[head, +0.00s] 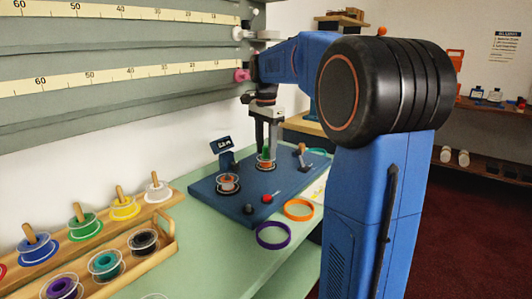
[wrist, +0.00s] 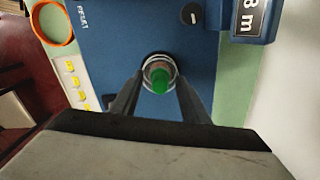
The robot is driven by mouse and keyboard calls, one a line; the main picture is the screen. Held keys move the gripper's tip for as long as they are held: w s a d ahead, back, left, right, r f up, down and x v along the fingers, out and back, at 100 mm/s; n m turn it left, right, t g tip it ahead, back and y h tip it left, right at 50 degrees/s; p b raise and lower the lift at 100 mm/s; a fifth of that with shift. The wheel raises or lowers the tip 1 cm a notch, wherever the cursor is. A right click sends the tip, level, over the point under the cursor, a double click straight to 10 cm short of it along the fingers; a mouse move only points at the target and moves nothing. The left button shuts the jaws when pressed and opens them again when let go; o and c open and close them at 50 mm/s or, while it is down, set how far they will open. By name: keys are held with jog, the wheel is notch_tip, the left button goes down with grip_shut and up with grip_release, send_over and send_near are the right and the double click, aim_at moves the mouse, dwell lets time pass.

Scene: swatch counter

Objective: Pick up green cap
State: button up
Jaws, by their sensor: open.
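The green cap (wrist: 159,79) sits at the centre of a round clear-rimmed, spool-like piece (wrist: 151,66) on the blue board (wrist: 110,35), seen from above in the wrist view. My gripper (wrist: 160,92) is open, with one finger on each side of the cap and nothing visibly held. In the head view, my gripper (head: 267,138) points straight down over the spool (head: 266,163) at the back of the blue board (head: 290,180).
Another spool (head: 228,183), a small display (head: 221,145) and a red knob (head: 267,198) are on the board. An orange ring (head: 298,209) and a purple ring (head: 273,235) lie in front. A wooden rack (head: 160,262) of coloured spools stands left. The ruled wall panel (head: 120,80) is behind.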

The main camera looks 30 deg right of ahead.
jog(key=shift+c, duration=0.4)
jog(key=c, duration=0.9)
